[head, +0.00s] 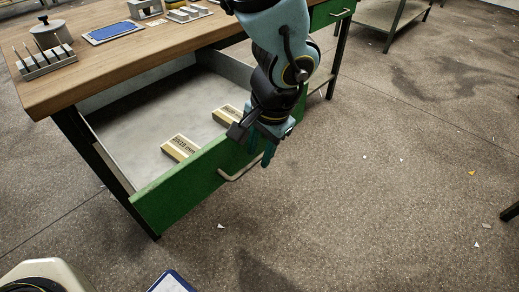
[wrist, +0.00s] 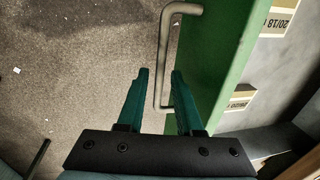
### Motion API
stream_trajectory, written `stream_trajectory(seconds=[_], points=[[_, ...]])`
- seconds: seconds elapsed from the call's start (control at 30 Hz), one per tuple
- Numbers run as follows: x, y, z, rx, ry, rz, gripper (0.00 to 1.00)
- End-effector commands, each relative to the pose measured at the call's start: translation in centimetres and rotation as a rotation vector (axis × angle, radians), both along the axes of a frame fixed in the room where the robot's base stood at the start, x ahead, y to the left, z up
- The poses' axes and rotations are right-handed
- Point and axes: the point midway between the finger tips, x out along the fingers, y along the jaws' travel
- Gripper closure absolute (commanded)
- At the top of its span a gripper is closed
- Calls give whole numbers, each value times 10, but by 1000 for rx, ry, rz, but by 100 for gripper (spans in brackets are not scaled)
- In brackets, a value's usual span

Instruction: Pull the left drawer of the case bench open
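The left drawer (head: 170,187) of the case bench stands pulled well out, its green front clear of the bench and its grey inside showing. Its bar handle (head: 241,172) is on the front; in the wrist view the handle (wrist: 162,60) runs beside the green front (wrist: 222,50). My gripper (head: 261,150) is at the right end of the handle. In the wrist view its teal fingers (wrist: 161,72) are apart, with the handle's near end seen between them and gaps showing. Whether a finger touches the handle cannot be told.
Two labelled boxes (head: 181,148) (head: 225,117) lie in the drawer. The wooden bench top (head: 150,45) holds a tool rack (head: 48,62), a pot (head: 50,34) and a blue tray (head: 115,32). A right green drawer (head: 328,12) is shut. Open floor lies in front and right.

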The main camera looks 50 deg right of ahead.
Motion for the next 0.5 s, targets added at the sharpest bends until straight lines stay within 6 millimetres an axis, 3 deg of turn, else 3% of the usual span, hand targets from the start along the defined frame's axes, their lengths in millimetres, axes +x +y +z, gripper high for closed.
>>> stream_trajectory(seconds=[0.33,0.5], points=[[0,0,2,-1,0,0,55],[-3,-1,20,-5,1,2,55]])
